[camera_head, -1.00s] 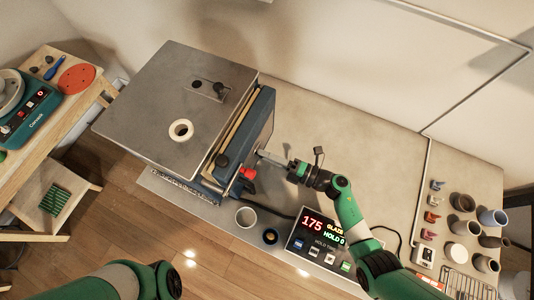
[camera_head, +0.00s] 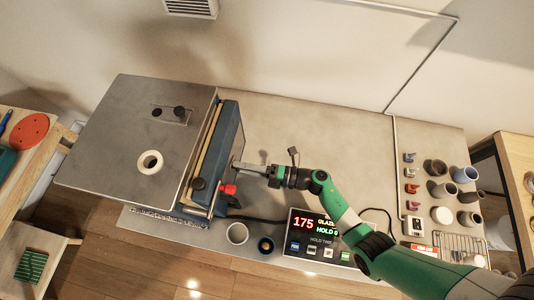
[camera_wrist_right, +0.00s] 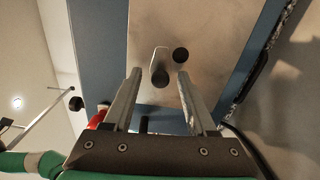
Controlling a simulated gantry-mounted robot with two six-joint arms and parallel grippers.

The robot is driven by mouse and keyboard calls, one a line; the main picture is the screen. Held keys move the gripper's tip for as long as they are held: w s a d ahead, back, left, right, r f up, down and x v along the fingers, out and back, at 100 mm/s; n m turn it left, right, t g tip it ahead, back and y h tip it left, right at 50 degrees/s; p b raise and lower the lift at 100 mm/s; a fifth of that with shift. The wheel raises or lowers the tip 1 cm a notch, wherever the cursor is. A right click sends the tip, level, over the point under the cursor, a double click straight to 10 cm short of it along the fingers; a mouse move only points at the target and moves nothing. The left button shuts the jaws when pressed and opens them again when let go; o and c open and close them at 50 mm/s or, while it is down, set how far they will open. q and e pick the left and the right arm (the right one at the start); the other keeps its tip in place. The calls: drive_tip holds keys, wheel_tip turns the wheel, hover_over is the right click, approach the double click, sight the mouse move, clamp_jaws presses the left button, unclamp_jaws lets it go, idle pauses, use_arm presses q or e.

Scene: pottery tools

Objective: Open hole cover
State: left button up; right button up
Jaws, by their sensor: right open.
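The kiln (camera_head: 135,140) is a grey metal box with a blue door (camera_head: 223,150) on its right side. My right gripper (camera_head: 241,165) is close to the door face. Its two fingers are apart (camera_wrist_right: 159,76), with the lower knob appearing between their tips; contact cannot be told. My left gripper is out of view.
A plate with two dark knobs (camera_head: 171,112) and a white ring (camera_head: 149,162) are on the kiln top. A red knob (camera_head: 229,189) projects below my gripper. Two cups (camera_head: 237,233) and the control panel (camera_head: 315,238) stand in front. Pots and tools are at right.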

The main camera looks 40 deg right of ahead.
drive_tip(key=v, duration=1.1)
drive_tip(key=shift+s+d+p, duration=0.15)
drive_tip(key=shift+s+p, duration=0.05)
drive_tip(key=shift+p, duration=0.15)
